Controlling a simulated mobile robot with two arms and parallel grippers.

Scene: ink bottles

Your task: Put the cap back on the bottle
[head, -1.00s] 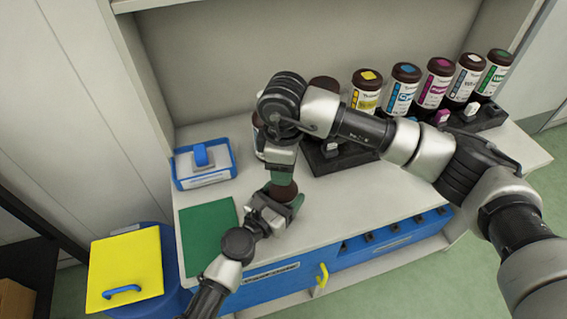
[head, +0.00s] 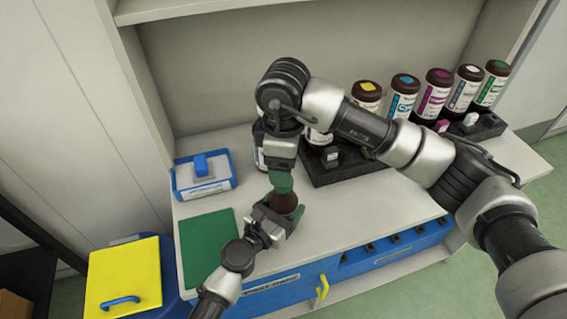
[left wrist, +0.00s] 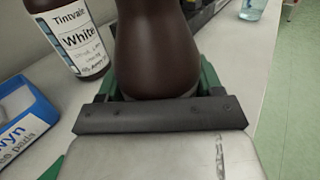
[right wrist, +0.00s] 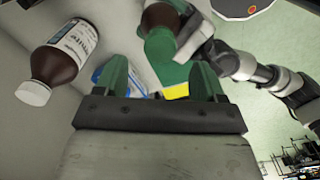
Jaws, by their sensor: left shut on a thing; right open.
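My left gripper (head: 280,216) is shut on a dark brown bottle (head: 284,202) and holds it above the counter. In the left wrist view this bottle (left wrist: 155,50) fills the middle, with no label showing and its upper end out of frame. My right gripper (head: 281,183) is open, close above the bottle's upper end. In the right wrist view its fingers (right wrist: 162,82) are apart, and the left gripper and part of the held bottle (right wrist: 160,15) show beyond them. I cannot make out a loose cap in any view.
A bottle labelled White (left wrist: 75,35) stands near; its white cap (right wrist: 32,92) shows in the right wrist view. Several capped bottles stand behind a black rack (head: 340,170) at the right. A blue box (head: 204,175) and green mat (head: 210,248) lie left.

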